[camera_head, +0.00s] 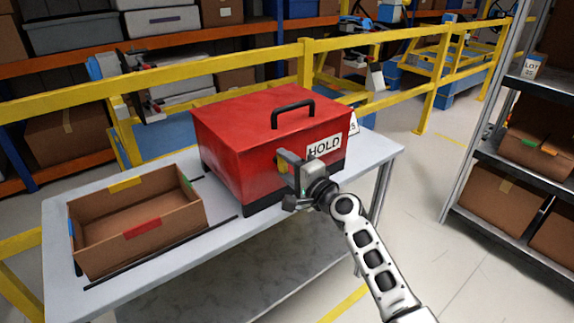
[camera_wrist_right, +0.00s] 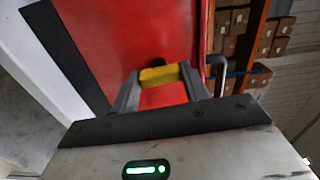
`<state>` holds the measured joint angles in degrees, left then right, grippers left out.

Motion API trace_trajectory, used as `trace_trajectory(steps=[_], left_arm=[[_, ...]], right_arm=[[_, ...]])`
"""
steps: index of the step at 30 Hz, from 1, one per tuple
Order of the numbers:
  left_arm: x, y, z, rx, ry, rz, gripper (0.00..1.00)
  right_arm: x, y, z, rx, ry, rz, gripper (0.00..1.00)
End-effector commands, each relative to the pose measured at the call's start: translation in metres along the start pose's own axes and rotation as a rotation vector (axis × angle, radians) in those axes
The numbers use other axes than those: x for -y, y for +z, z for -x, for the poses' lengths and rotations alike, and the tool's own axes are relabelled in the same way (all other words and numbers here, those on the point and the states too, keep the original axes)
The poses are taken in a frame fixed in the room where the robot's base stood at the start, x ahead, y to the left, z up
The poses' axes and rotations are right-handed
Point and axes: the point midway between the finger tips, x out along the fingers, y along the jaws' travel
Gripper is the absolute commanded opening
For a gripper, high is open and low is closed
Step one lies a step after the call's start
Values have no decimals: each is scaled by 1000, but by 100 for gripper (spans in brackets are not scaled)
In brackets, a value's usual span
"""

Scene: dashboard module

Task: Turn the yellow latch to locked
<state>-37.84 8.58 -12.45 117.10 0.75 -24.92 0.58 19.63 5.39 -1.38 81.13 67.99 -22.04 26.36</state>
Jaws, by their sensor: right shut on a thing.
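The red case (camera_head: 262,135) stands on the table with a black handle on its lid and a white "HOLD" label on its front. The yellow latch (camera_head: 282,166) is on the case's front face, mostly hidden behind my right gripper (camera_head: 285,170). In the right wrist view, the yellow latch (camera_wrist_right: 159,76) lies between the two fingers of my right gripper (camera_wrist_right: 158,82), with the red case behind it. The right gripper is shut on the latch. The latch looks crosswise between the fingers; its lock state cannot be told. My left gripper is not in view.
An open cardboard box (camera_head: 137,222) with coloured tabs sits on the left of the grey table (camera_head: 60,257). A yellow rail (camera_head: 215,70) runs behind the table. A metal shelf (camera_head: 470,150) with boxes stands at the right. Floor between table and shelf is clear.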

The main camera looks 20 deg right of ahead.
Motion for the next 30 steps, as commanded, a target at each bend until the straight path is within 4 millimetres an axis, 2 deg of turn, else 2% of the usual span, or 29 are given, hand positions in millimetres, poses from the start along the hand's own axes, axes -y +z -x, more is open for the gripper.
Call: trace_trajectory(steps=[7,21,22,24,30], left_arm=[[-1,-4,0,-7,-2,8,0],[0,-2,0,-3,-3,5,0],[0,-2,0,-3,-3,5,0],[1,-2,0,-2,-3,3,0],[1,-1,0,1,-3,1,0]], right_arm=[[-2,1,0,1,4,-62,23],[-2,0,0,1,3,-77,23],[-2,0,0,1,3,-77,54],[-2,0,0,1,3,-76,67],[-1,0,0,0,1,-72,67]])
